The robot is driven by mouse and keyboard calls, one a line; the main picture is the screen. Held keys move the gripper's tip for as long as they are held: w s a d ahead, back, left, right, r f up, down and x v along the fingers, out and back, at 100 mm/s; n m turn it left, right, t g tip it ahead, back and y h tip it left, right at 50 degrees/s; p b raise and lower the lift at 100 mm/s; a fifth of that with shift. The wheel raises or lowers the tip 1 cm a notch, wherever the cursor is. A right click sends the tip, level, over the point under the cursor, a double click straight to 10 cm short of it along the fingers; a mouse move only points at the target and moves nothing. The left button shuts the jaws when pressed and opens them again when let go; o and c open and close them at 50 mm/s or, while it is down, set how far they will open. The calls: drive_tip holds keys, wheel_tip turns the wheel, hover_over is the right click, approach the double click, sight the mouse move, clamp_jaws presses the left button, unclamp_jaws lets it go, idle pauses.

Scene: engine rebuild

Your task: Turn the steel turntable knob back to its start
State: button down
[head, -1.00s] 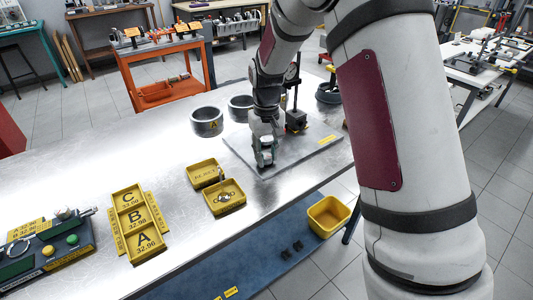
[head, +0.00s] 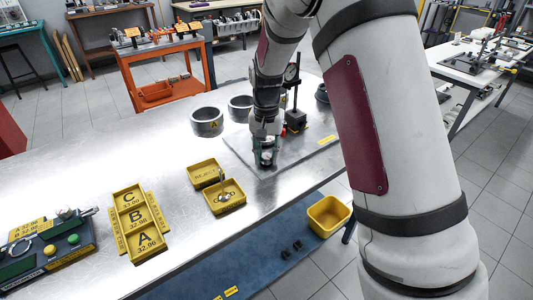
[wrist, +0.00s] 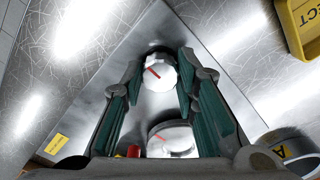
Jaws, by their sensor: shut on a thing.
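The steel turntable knob (wrist: 160,74) is round and pale, with a red line on its top, in the upper middle of the wrist view. It stands over a grey plate (wrist: 85,118). My gripper (head: 265,160) points down at the plate in the head view. Its green-padded fingers are closed on opposite sides of the knob. A wider round steel part (wrist: 172,140) with a red mark lies nearer the palm, partly hidden by the gripper. In the head view my fingers hide most of the knob.
A dial gauge stand (head: 295,115) rises just right of my wrist. Steel rings (head: 207,122) stand to the left behind the plate. Yellow trays (head: 240,205) lie in front of it, and a lettered yellow tray (head: 162,245) lies further left. Bare bench lies between.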

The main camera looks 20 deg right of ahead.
sight(266, 156)
idle(0.3)
drive_tip(key=c, duration=1.2)
unclamp_jaws()
drive_tip(key=shift+c, duration=0.2)
drive_tip(key=shift+r, duration=0.1)
wheel_tip(266, 156, up, 12)
